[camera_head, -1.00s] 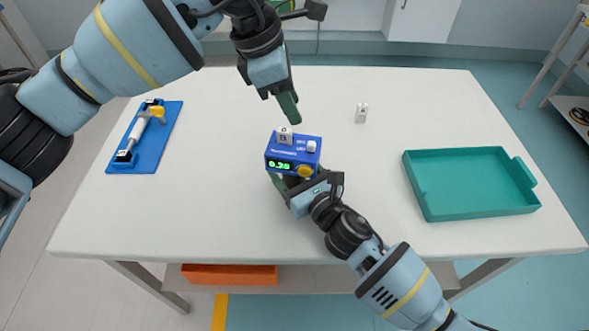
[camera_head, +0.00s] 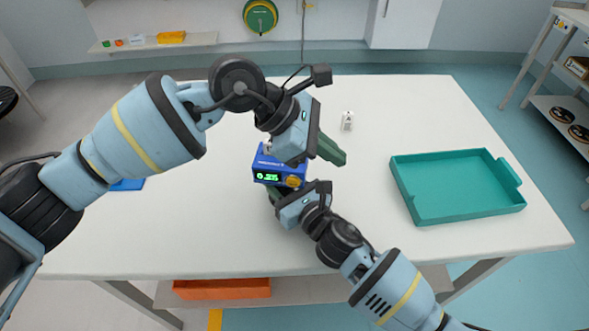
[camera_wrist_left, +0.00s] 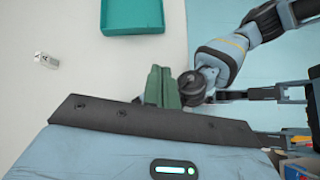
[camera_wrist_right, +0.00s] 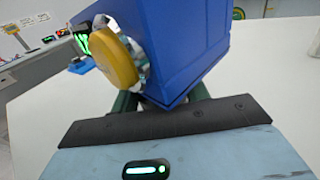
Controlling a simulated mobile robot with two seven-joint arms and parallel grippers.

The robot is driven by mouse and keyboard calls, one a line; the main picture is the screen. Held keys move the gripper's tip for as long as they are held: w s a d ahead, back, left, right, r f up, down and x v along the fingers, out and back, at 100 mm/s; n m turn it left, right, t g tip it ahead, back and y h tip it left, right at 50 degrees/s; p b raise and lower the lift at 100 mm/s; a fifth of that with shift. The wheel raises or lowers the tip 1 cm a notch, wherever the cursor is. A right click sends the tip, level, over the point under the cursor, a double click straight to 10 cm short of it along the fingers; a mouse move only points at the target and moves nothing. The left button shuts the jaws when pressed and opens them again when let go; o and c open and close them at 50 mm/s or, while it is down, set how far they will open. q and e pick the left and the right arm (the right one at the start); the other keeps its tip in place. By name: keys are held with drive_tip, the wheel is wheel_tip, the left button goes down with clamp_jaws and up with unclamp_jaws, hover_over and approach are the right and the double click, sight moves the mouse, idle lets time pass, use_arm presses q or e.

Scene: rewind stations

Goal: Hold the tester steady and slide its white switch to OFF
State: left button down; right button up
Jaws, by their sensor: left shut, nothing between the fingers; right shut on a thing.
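The blue tester (camera_head: 264,163) has a lit green display and a yellow knob, and stands near the middle of the white table. It also fills the top of the right wrist view (camera_wrist_right: 190,45), with the yellow knob at its left. My right gripper (camera_head: 277,194) is shut on the tester's lower near part. My left gripper (camera_head: 338,153) is shut and empty, its green fingers pointing right, above and beside the tester's right side. Its shut fingertips show in the left wrist view (camera_wrist_left: 162,78).
A small white block (camera_head: 347,121) with a letter stands behind and right of the tester. A teal tray (camera_head: 408,205) lies at the right of the table. A blue board (camera_head: 127,185) at the left is mostly hidden by my left arm.

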use_arm(q)
drive_tip(key=s+d+r+t+h, duration=0.2)
drive_tip(key=s+d+t+h, duration=0.1)
drive_tip(key=s+d+h, duration=0.55)
drive_tip(key=a+n+t+h, duration=0.2)
drive_tip(key=a+n+t, duration=0.35)
drive_tip(key=t, duration=0.25)
drive_tip(key=n+t+y, duration=0.7)
drive_tip(key=n+y, duration=0.6)
drive_tip(key=y, duration=0.3)
approach(295, 179)
drive_tip(key=s+r, duration=0.2)
drive_tip(key=s, duration=0.2)
drive_tip(key=shift+a+r, duration=0.15)
drive_tip(key=shift+a, duration=0.2)
drive_tip(key=shift+w, duration=0.1)
drive_tip(key=x, duration=1.3)
drive_tip(key=shift+w, duration=0.4)
